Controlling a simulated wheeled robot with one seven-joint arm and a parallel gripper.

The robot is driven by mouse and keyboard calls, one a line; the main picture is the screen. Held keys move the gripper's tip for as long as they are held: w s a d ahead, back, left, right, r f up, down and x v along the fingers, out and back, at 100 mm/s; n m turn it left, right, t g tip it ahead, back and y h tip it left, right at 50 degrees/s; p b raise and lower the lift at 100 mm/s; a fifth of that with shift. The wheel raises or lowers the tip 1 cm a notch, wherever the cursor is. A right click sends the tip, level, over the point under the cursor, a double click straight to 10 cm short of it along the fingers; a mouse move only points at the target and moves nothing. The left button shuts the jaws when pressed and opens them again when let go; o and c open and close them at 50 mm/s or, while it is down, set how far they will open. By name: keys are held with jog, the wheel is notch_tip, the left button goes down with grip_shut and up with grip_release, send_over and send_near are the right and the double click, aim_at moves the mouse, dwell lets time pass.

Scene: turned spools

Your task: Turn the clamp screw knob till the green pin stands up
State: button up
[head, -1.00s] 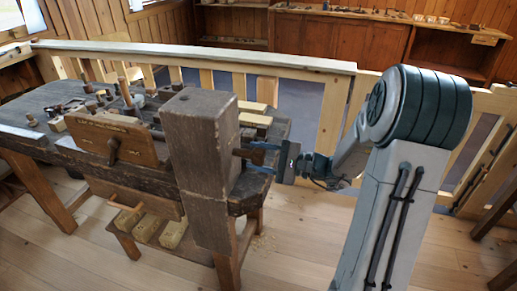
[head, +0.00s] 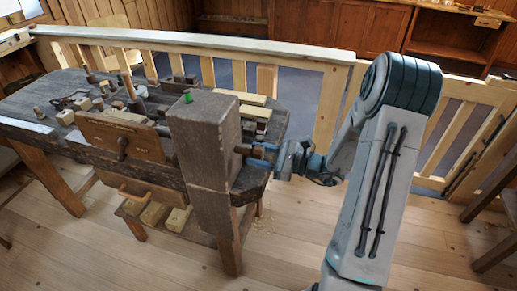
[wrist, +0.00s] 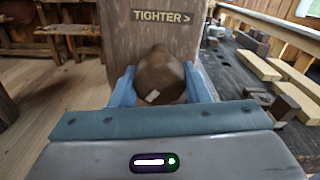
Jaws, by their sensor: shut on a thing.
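The clamp screw knob (wrist: 160,75) is a round brown wooden knob with a small pale mark, on the face of a thick dark wooden post (head: 205,150). A "TIGHTER >" label (wrist: 162,16) is above it. In the head view the brown knob (head: 242,150) shows only partly at the post's right side. My gripper (head: 262,157) is shut on the knob, with a blue finger on either side of it in the wrist view (wrist: 161,88).
The dark workbench (head: 50,110) extends left of the post, with a wooden vise board (head: 120,138) and several small tools and blocks on it. Pale wood pieces (head: 240,98) lie behind the post. A wooden railing (head: 200,42) runs behind. The floor (head: 300,240) in front is clear.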

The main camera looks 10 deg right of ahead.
jog(key=shift+d+f+m, duration=0.1)
jog(key=shift+f+m, duration=0.1)
jog(key=shift+m, duration=0.3)
jog(key=o, duration=0.9)
jog(key=shift+s, duration=0.1)
jog(key=shift+o, duration=0.4)
jog(key=shift+d+r, duration=0.1)
jog(key=shift+d, duration=0.1)
jog(key=shift+a, duration=0.2)
jog(key=b+v, duration=0.1)
jog(key=v, duration=1.2)
jog(key=shift+s+d, duration=0.2)
jog(key=shift+d, duration=0.15)
